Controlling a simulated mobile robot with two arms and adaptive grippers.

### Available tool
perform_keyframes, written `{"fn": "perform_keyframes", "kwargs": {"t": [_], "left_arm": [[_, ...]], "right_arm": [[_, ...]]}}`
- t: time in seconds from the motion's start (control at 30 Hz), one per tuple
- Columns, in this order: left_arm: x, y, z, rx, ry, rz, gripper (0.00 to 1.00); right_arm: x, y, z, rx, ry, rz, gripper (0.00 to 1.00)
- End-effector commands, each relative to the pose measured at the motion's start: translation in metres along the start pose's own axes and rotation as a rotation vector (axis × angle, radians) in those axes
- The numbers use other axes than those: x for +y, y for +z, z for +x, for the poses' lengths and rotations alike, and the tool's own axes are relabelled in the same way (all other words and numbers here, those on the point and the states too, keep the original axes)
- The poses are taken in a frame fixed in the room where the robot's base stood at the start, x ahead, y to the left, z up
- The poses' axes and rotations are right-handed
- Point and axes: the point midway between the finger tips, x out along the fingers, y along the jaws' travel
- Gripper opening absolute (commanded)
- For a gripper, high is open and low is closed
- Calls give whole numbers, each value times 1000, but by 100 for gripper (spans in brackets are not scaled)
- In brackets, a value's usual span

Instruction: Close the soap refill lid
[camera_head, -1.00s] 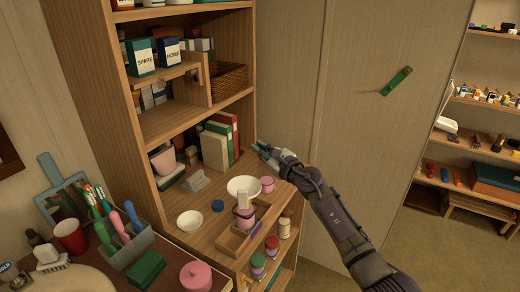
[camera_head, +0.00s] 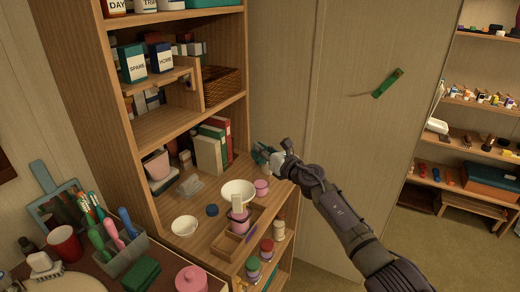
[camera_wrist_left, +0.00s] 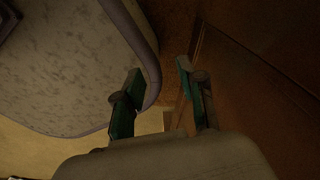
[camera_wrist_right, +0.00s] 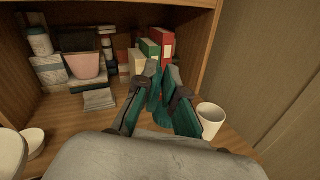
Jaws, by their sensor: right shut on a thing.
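A pink container (camera_head: 239,220) with a pale upright piece over it stands in the wooden tray on the lower shelf board; I cannot tell whether this is the soap refill or its lid. A round pink jar (camera_head: 261,187) stands behind the tray. My right gripper (camera_head: 264,155) is above and behind these, near the shelf's right edge, pointing towards the books.
A white bowl (camera_head: 240,188), a small bowl (camera_head: 184,226) and a grey folded cloth (camera_head: 190,187) lie on the board. A white cup (camera_wrist_right: 210,119) stands just right of the right gripper. Books (camera_head: 211,147) stand behind. The wooden tray's rim (camera_head: 222,247) surrounds the pink container.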

Motion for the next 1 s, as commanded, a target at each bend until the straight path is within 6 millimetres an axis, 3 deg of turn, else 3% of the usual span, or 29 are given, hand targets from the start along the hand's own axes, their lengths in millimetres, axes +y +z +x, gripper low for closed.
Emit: {"fn": "perform_keyframes", "kwargs": {"t": [0.4,0.43,0.57,1.0], "left_arm": [[-1,1,0,-2,-1,1,40],[-1,1,0,-2,-1,1,40],[-1,1,0,-2,-1,1,40],[-2,3,0,-3,-3,3,40]], "right_arm": [[-1,-1,0,2,-1,8,0],[-1,-1,0,2,-1,8,10],[-1,-1,0,2,-1,8,31],[-2,0,-8,1,-2,3,31]]}}
